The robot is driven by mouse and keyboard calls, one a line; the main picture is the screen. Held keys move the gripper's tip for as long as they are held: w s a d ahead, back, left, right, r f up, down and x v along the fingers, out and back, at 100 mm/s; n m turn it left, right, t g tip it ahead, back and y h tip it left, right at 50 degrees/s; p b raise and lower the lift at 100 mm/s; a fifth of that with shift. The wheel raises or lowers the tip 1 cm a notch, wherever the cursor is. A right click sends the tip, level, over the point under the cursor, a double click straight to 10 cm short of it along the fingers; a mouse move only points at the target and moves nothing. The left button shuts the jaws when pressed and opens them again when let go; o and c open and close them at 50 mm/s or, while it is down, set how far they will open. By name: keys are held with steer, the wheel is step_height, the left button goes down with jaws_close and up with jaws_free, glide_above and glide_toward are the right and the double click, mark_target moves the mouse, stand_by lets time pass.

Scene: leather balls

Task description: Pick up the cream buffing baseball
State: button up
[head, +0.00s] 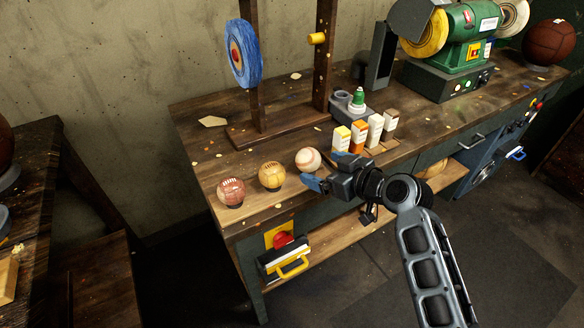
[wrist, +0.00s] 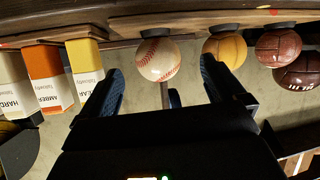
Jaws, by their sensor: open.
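The cream baseball (head: 308,159) with red stitching sits near the front edge of the wooden workbench, on a small dark stand that shows in the wrist view. My gripper (head: 328,170) is open and empty, just in front of the ball and to its right in the head view. In the wrist view the ball (wrist: 157,60) lies between the lines of my two blue-padded fingers, a little beyond their tips. I see no contact between fingers and ball.
A tan ball (head: 272,176) and a reddish-brown ball (head: 231,192) stand left of the baseball. Several small boxes (head: 358,136) stand close on its right. A wooden frame with a blue buffing wheel (head: 244,54) rises behind. The workbench (head: 205,150) has bare wood at its left end.

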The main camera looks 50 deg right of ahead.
mark_target(303, 157)
steer(key=shift+w+d+r, duration=0.25)
steer(key=shift+w+d, duration=0.05)
steer(key=shift+w, duration=0.25)
steer(key=p+x, duration=0.1)
steer(key=x, duration=0.6)
steer(key=shift+w+a+p, duration=0.1)
steer(key=shift+w+p, duration=0.15)
steer(key=shift+p, duration=0.1)
steer(key=c, duration=0.9)
